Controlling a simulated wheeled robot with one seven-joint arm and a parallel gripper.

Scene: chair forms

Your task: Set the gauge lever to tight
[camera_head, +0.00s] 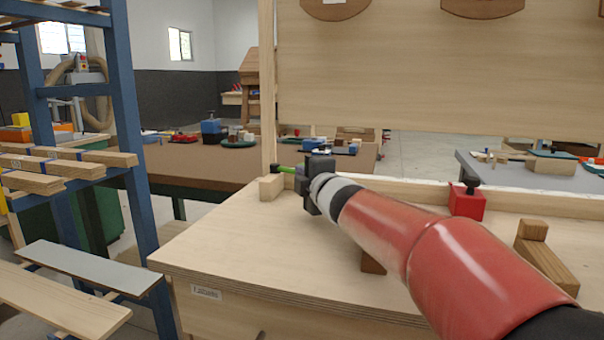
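My red and white arm reaches from the lower right across the pale wooden workbench (215,240). My dark gripper (310,183) is at the bench's far left part, just right of a small pale wooden block (271,187). A thin green piece (286,169) shows between that block and my gripper; it may be the gauge lever, but my gripper hides part of it. I cannot tell whether my gripper touches it, or whether the fingers are open or shut. No tight marking is readable.
A red block with a black knob (467,201) and a brown wooden piece (545,255) stand on the bench to the right. A brown block (373,262) is partly behind my arm. A blue shelf rack (128,120) with boards stands left. The bench's front left is clear.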

